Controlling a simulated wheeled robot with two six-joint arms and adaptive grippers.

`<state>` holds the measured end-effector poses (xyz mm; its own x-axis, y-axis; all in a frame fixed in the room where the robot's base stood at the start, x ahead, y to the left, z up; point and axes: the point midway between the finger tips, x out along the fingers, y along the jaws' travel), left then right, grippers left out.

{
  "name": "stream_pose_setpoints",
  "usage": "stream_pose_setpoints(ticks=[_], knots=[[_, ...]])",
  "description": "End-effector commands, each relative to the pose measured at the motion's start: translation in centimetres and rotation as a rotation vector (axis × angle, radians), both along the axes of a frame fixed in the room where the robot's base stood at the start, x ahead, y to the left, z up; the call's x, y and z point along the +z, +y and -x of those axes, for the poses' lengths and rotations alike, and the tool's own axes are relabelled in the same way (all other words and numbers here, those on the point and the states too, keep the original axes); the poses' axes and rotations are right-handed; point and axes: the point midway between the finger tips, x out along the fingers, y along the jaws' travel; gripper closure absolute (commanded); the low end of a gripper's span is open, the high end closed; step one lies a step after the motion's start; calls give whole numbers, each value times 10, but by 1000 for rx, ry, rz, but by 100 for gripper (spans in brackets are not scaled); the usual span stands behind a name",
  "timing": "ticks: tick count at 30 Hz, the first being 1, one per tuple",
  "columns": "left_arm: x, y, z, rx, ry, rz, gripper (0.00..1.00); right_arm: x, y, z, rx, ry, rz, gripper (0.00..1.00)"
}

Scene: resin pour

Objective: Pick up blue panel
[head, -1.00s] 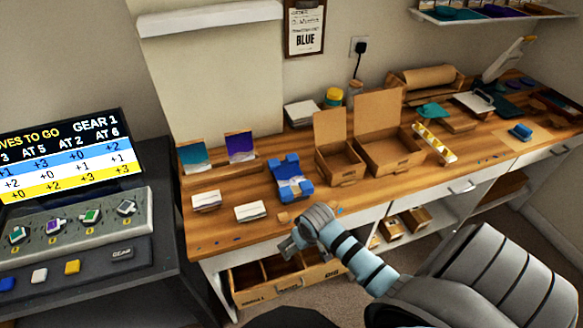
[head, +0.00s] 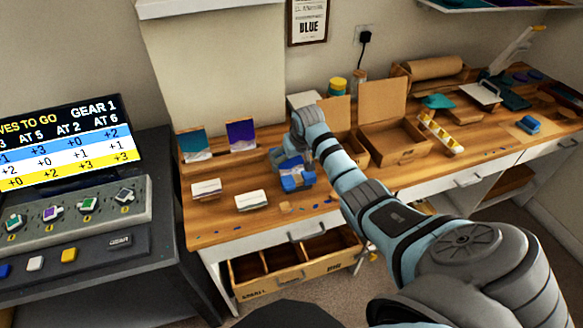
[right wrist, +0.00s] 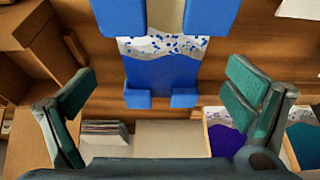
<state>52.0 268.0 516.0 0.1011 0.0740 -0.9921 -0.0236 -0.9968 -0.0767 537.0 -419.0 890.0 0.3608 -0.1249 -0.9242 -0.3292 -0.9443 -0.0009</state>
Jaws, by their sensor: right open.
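The blue panel (right wrist: 160,72), with a white speckled band and a beige end, lies in a blue holder (right wrist: 137,99) with raised blocks at its corners. In the head view the blue holder (head: 296,181) stands on the wooden bench, partly hidden by my right gripper (head: 284,160). My right gripper is open above it. In the right wrist view its two teal-padded fingers (right wrist: 160,92) are spread wide, with the panel between and beyond them, not touched. My left gripper is not in view.
A teal panel (head: 194,145) and a purple panel (head: 241,135) stand at the back left. Two card stacks (head: 206,188) lie in front. Open cardboard boxes (head: 394,140) stand close on the right. A divided drawer (head: 300,268) is open below the bench edge.

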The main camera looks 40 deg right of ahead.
Motion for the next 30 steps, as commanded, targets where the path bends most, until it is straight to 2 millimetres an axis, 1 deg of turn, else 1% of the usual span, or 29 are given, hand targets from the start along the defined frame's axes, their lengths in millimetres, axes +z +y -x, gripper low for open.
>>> stream_pose_setpoints(ticks=[1, 4, 6, 11, 14, 15, 20, 21, 27, 30], knots=[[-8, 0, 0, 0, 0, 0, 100, -13, 2, -5, 0, 1, -3, 3], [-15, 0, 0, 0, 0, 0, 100, -27, -1, -10, -1, 1, -1, 3], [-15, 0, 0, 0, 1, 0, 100, -30, -2, -12, 0, 1, 0, 3], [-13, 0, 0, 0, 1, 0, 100, -28, -2, -12, 0, -1, 1, 3], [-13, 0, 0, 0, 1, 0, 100, -28, -2, -12, 0, 0, 1, 18], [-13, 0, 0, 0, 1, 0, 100, -28, -2, -12, 0, 0, 1, 24], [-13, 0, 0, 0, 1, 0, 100, -28, -2, -11, 0, 0, 1, 50], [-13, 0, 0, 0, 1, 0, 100, -28, -2, -11, 0, 0, 1, 51], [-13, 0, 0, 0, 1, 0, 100, -27, -2, -12, 0, -1, 1, 51], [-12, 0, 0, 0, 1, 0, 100, -24, -2, -12, 0, -2, 2, 51]])
